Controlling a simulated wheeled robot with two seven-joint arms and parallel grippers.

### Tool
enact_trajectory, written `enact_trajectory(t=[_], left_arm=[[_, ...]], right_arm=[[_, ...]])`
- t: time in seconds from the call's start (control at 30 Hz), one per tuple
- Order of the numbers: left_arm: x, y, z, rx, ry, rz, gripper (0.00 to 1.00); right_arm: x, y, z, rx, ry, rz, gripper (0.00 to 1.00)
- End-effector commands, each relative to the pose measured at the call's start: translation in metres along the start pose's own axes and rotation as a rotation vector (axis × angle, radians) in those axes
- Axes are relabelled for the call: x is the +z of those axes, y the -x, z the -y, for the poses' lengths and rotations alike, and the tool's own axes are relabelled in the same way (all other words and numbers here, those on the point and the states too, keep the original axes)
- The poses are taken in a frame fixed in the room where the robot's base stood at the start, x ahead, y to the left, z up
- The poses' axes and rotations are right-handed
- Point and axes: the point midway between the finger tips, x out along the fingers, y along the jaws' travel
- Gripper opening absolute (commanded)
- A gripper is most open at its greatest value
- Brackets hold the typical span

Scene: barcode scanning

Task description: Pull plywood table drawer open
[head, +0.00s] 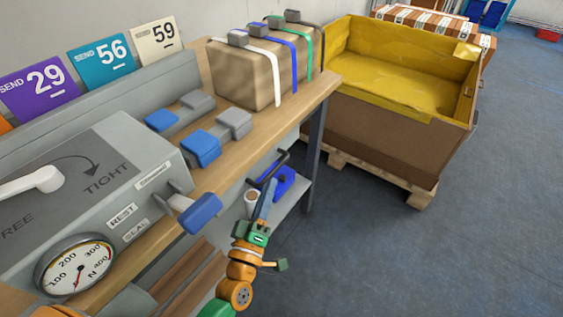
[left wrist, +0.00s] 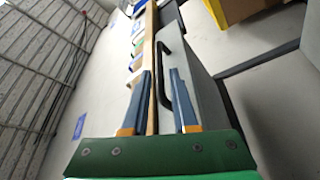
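The plywood table (head: 318,90) has a light wooden top, and its edge also shows in the left wrist view (left wrist: 152,110). A black bar handle (head: 268,166) sticks out under the table's front edge. In the left wrist view the handle (left wrist: 162,88) stands out from a grey drawer front (left wrist: 208,105) and lies between my fingers. My left gripper (head: 268,188) has blue fingers, which are parted around the handle in the left wrist view (left wrist: 160,75); contact is not visible. The drawer's inside is hidden. My right gripper is not in view.
A grey tension machine with a gauge (head: 77,268) and blue-tipped levers (head: 201,213) stands at the table's left. Strapped cardboard boxes (head: 245,80) stand at the back. A yellow-lined crate (head: 395,160) on a pallet stands beyond. The floor (head: 400,260) at right is clear.

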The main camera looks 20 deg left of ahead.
Motion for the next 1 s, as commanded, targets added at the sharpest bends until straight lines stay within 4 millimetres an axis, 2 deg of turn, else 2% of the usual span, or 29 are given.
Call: enact_trajectory(t=[0.1, 0.3, 0.57, 0.7, 1.0], left_arm=[[-0.001, -0.026, -0.001, 0.003, -0.001, -0.003, 0.27], [0.0, -0.056, 0.0, 0.001, -0.003, 0.0, 0.27], [0.0, -0.06, 0.0, -0.001, -0.003, 0.002, 0.27], [0.0, -0.06, 0.0, -0.001, -0.003, 0.002, 0.0], [0.0, -0.06, 0.0, -0.001, -0.003, 0.002, 0.0]], right_arm=[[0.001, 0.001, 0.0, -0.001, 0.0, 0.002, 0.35], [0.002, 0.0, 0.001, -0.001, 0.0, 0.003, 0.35], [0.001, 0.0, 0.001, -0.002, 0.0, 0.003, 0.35], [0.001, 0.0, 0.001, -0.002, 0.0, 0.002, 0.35], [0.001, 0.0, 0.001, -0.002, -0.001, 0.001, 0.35]])
